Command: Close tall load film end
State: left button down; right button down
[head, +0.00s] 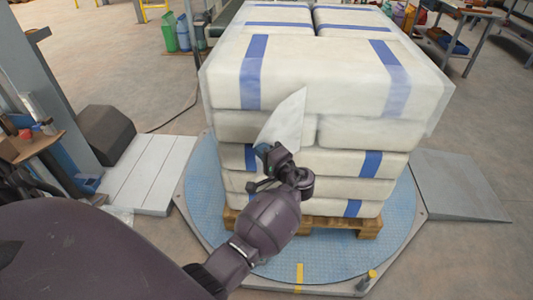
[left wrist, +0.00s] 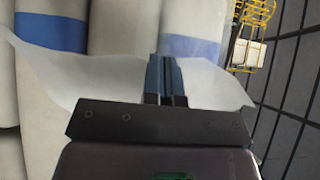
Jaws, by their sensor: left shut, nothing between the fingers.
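The tall load (head: 310,85) is a stack of white sacks with blue bands, wrapped in clear film, on a wooden pallet (head: 300,220). The film end (head: 287,122) is a pale pointed flap standing out from the load's near face. My left gripper (head: 264,152) is at the flap's lower part. In the left wrist view its blue fingers (left wrist: 165,76) are shut together with nothing between them. The film (left wrist: 75,80) spreads on both sides of the fingers, with sacks (left wrist: 115,30) behind. Whether the fingers touch the film I cannot tell. My right gripper is not in view.
The pallet stands on a round blue turntable (head: 215,215) with a grey ramp (head: 455,185) at the right. A grey column (head: 50,80) and a dark box (head: 105,133) stand at the left. A workbench (head: 470,15) is at the back right.

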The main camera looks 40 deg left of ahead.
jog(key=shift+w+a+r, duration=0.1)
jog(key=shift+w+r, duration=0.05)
pick_arm(q)
jog(key=w+a+m+t+h, duration=0.4)
jog(key=a+t, duration=0.4)
jog(key=a, duration=0.3)
jog(key=shift+w+a+m+h+b, duration=0.2)
jog(key=shift+w+m+h+b, duration=0.15)
jog(key=shift+w+m, duration=0.45)
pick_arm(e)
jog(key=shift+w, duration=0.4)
pick_arm(q)
jog(key=shift+s, duration=0.2)
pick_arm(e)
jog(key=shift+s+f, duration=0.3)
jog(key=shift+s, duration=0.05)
